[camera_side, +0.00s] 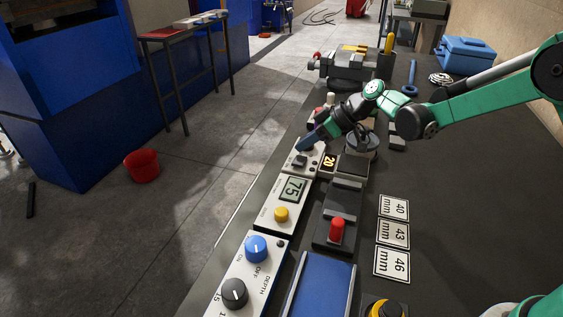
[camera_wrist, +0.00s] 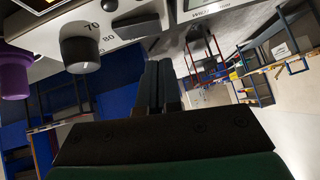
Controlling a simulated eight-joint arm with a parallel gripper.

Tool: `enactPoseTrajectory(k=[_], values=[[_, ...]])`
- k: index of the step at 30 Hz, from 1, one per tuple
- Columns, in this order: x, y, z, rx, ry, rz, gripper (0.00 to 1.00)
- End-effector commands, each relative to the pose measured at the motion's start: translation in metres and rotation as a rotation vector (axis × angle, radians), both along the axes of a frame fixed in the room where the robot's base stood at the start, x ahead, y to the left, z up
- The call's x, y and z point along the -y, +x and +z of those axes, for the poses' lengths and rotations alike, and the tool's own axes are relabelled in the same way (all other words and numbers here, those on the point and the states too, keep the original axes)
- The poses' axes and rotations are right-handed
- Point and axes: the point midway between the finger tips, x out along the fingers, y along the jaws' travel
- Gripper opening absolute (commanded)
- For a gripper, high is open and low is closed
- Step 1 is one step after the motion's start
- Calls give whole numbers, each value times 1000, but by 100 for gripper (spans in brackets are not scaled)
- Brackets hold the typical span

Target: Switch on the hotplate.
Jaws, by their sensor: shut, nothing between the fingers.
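My gripper (camera_side: 305,144) has its dark blue fingers together, with their tips close to a white control box (camera_side: 294,167) with a small black switch (camera_side: 301,160). I cannot tell whether they touch it. A small display (camera_side: 329,162) with an orange 20 stands right of that box, in front of a round dark plate (camera_side: 360,143) partly hidden by my wrist. In the wrist view the shut fingers (camera_wrist: 158,85) point up at the panel, near a black knob (camera_wrist: 80,52) marked 70 and 80. A purple knob (camera_wrist: 14,72) is left of it. The switch position is not readable.
Nearer on the bench are a box with a 75 display (camera_side: 292,189) and yellow knob (camera_side: 281,214), a red-handled block (camera_side: 337,230), and a panel with a blue knob (camera_side: 256,249). Number cards (camera_side: 393,234) lie right of these. A blue toolbox (camera_side: 465,55) stands at the back.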

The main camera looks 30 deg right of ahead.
Motion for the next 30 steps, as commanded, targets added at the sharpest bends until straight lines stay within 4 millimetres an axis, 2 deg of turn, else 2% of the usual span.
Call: enactPoseTrajectory(k=[3,7,30], values=[[-1,-2,-16,0,0,-1,0],[-2,-3,-24,0,-1,-2,0],[-4,-5,-32,45,-47,-1,0]])
